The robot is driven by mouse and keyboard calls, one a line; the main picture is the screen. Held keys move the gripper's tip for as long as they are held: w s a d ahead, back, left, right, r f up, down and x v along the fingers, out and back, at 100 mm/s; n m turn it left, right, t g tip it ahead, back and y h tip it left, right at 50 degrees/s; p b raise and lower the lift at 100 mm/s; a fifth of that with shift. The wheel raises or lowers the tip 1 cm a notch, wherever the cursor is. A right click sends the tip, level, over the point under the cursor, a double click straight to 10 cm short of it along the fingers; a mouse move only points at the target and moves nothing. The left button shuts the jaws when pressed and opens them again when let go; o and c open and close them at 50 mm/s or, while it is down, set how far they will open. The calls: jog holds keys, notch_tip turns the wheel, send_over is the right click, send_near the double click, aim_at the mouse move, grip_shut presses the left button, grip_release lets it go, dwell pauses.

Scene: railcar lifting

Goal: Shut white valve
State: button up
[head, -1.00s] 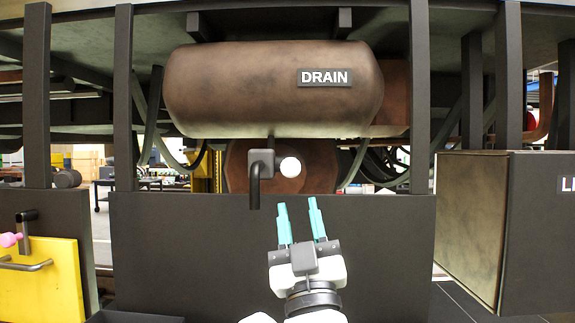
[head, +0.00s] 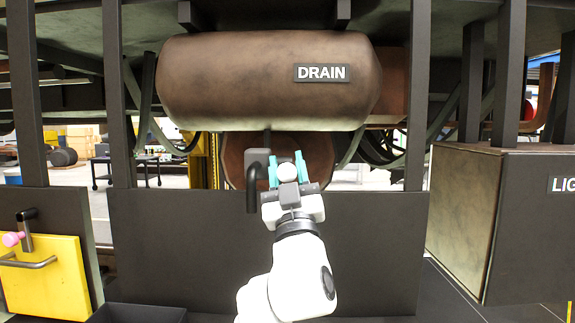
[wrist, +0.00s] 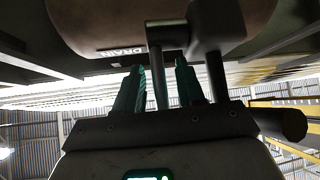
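The white valve knob (head: 288,172) is a round white end showing beside a dark valve block (head: 257,158) under the brown DRAIN tank (head: 265,82). A black bent handle (head: 252,190) hangs from the block. My gripper (head: 287,162) has teal fingers pointing up, one on each side of the knob in the head view. The fingers are apart, and I cannot tell whether they touch it. In the wrist view, my open fingers (wrist: 158,85) flank a dark rod (wrist: 158,78); the white knob is hidden there.
A dark panel (head: 160,240) stands below the tank. A yellow box (head: 45,280) with a pink-knobbed lever (head: 18,238) is at the left. A large box (head: 475,220) is at the right. Vertical posts (head: 417,100) flank the tank.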

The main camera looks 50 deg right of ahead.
jog(key=shift+c, duration=0.3)
grip_shut()
